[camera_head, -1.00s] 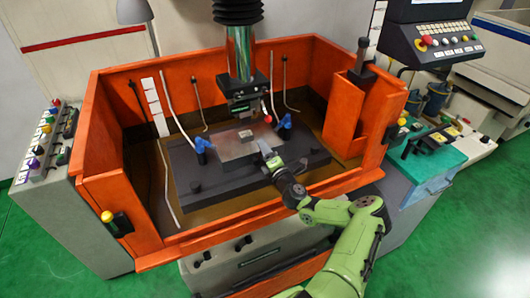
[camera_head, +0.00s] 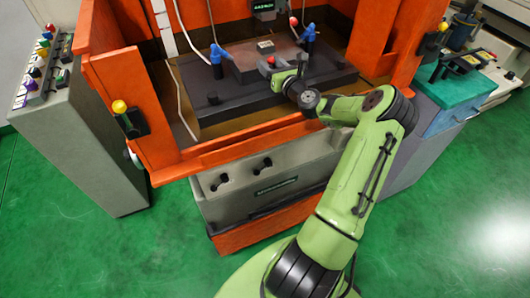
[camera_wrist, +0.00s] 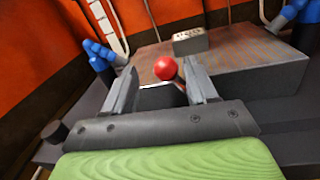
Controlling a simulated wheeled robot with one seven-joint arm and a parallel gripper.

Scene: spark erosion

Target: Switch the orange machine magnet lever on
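The magnet lever's red ball knob (camera_wrist: 165,68) shows in the wrist view between the two fingers of my gripper (camera_wrist: 162,78). Gaps show on both sides of the knob, so the fingers stand apart. In the head view the red knob (camera_head: 271,60) shows at the tip of my gripper (camera_head: 274,72), at the front of the grey block (camera_head: 245,67) in the orange machine's tank (camera_head: 130,85).
Blue nozzles (camera_head: 217,58) stand at both sides of the block. A small grey piece (camera_wrist: 190,41) lies on top of it. Another red ball (camera_head: 293,21) is higher up near the spindle head (camera_head: 265,8). The tank's orange front rim (camera_head: 250,148) is below my arm.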

